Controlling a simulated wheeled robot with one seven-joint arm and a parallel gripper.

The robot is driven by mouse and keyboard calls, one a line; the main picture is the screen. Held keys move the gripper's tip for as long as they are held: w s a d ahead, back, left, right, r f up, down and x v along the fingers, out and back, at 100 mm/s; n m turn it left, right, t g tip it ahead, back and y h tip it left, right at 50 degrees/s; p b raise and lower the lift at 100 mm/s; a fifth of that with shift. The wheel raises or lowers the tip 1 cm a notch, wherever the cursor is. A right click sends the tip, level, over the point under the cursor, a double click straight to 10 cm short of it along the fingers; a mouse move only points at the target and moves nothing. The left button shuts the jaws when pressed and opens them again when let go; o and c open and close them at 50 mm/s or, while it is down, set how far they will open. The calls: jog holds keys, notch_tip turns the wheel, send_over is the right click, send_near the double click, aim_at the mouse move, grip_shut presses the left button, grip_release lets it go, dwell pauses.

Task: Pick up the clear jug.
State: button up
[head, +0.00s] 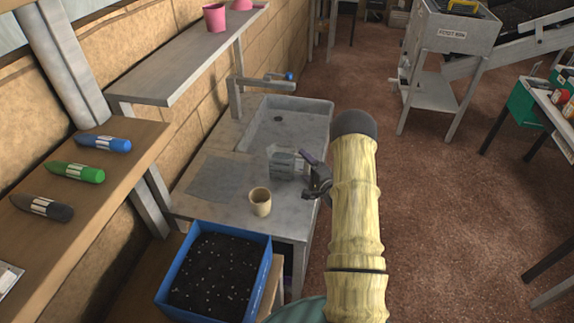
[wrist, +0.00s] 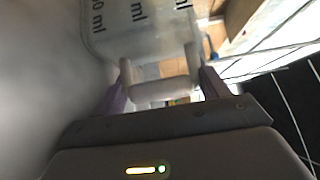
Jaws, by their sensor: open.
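The clear jug (head: 281,165) stands on the grey counter beside the sink. In the wrist view the jug (wrist: 135,30) fills the upper middle, with dark "ml" markings on its side. Its handle (wrist: 160,88) faces my gripper and lies between the two fingers. My gripper (head: 312,172) is at the jug's right side in the head view. In the wrist view my gripper (wrist: 163,82) is open, one purple finger on each side of the handle. I cannot tell whether either finger touches it.
A beige cup (head: 260,201) stands in front of the jug on the counter. The sink basin (head: 290,130) with a tap (head: 262,82) is behind it. A blue crate of soil (head: 265,262) is at the front. A shelf (head: 150,85) overhangs at left.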

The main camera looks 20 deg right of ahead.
jog(key=shift+c, duration=0.2)
jog(key=c, duration=0.7)
jog(key=shift+r, duration=0.1)
notch_tip(320, 180, up, 10)
jog(key=shift+f+b, duration=0.1)
jog(key=shift+b, duration=0.5)
jog(key=shift+w+a, duration=0.1)
